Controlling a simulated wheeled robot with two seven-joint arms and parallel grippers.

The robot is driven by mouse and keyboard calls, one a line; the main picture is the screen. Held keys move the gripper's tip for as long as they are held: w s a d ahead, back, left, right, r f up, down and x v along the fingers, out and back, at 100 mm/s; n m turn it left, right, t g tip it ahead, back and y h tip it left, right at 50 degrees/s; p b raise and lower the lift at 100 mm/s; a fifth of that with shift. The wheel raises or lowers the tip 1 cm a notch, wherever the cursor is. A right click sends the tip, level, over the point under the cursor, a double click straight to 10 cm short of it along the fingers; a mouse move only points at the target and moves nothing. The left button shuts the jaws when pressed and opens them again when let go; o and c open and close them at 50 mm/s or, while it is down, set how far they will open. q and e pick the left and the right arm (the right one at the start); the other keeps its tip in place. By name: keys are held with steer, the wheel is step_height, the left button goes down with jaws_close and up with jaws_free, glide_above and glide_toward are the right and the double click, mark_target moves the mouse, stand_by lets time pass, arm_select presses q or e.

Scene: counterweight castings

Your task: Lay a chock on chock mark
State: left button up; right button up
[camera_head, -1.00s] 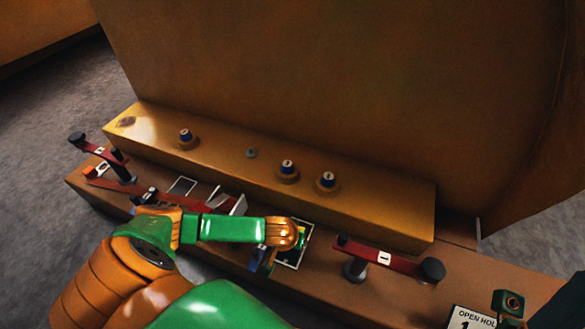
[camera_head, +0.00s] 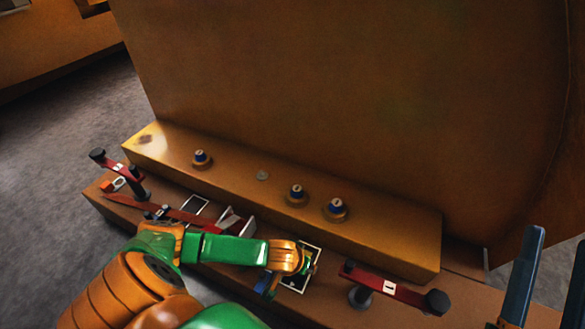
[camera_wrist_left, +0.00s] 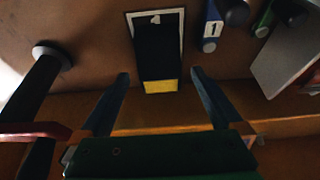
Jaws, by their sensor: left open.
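A dark chock (camera_wrist_left: 158,55) with a yellow end lies on the chock mark, a white-outlined rectangle (camera_wrist_left: 130,22) on the brown ledge in the left wrist view. My left gripper (camera_wrist_left: 160,76) is open, its fingertips apart on either side of the chock's yellow end, with visible gaps. In the head view my left gripper (camera_head: 273,284) is over the ledge, and the mark (camera_head: 316,262) shows partly beside it. The hand hides most of the chock there. My right gripper (camera_head: 556,236) shows at the right edge, its two blue fingers apart with nothing seen between them.
A red lever (camera_head: 375,280) with a black knob stands right of the mark. More red levers (camera_head: 118,170) and another white-outlined mark (camera_head: 196,208) are to the left. A raised yellow-brown block (camera_head: 235,180) with several studs runs behind, below a large brown casting (camera_head: 330,90).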

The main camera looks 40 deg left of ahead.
mark_target(294, 275)
arm_select(q)
steer(key=shift+p+v, duration=0.75)
steer(key=shift+v, duration=0.45)
steer(key=p+v, duration=0.1)
steer(key=v, duration=0.1)
steer(key=shift+r+p, duration=0.25)
steer(key=shift+p, duration=0.1)
arm_select(e)
step_height(294, 275, down, 20)
steer(key=w+d+m+g+h, duration=0.1)
steer(key=d+m+g+h, duration=0.3)
steer(key=g, duration=0.8)
arm_select(q)
steer(key=s+d+r+m+h+p, duration=0.2)
steer(key=s+d+r+m, duration=0.15)
steer(key=d+r, duration=0.35)
steer(key=s+a+m, duration=0.1)
steer(key=s+a, duration=0.2)
steer(key=s, duration=0.2)
steer(key=shift+s+f+g+y, duration=0.2)
steer(key=shift+f+g+y, duration=0.1)
steer(key=shift+g, duration=0.1)
arm_select(e)
steer(key=s+d+f+n+g+h, duration=0.2)
steer(key=s+f+g, duration=0.6)
steer(key=s, duration=0.4)
steer(key=shift+s+f+g+h, duration=0.4)
steer(key=shift+f+h, duration=0.1)
steer(key=shift+d, duration=0.1)
